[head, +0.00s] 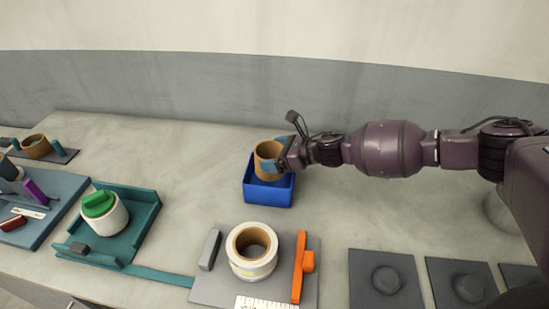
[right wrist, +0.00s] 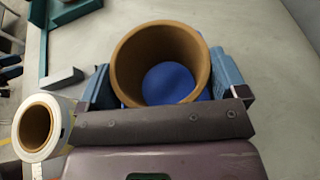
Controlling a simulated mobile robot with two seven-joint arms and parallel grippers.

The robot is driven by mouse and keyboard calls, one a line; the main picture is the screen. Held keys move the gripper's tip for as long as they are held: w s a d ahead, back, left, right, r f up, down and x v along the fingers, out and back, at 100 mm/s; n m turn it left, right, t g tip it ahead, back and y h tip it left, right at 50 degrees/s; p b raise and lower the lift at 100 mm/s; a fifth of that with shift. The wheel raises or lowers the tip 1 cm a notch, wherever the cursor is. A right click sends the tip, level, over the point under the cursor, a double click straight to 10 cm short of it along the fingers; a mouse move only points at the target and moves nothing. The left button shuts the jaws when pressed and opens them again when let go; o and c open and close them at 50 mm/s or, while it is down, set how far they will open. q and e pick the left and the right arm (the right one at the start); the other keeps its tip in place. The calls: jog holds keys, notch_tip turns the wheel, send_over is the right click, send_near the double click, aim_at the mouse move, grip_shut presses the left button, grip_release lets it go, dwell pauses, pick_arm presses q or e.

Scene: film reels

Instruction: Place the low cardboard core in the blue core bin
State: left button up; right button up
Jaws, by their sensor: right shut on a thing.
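The low cardboard core (head: 267,161) is a short brown tube, held upright over the blue core bin (head: 268,193). My right gripper (head: 283,154) is shut on the core. In the right wrist view the core (right wrist: 160,62) sits between the two blue fingers of the gripper (right wrist: 165,85), and blue shows through its open middle. The core hides part of the bin's inside, so I cannot tell whether its lower edge is below the rim or touches anything. My left gripper is not in view.
A white roll (head: 252,251) on a grey plate with an orange piece (head: 302,265) stands in front of the bin. A teal tray (head: 145,205) holds a green-topped roll (head: 104,212). Dark square pads (head: 385,279) lie at the right front. The table behind the bin is clear.

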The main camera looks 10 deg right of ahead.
jog(key=shift+f, duration=0.7)
jog(key=shift+f+b, duration=0.5)
jog(key=shift+f, duration=0.15)
jog(key=o, duration=0.6)
jog(key=shift+r, duration=0.1)
jog(key=shift+r+p, duration=0.45)
jog(key=shift+r, duration=0.05)
jog(key=b+v, duration=0.1)
jog(key=v, duration=1.1)
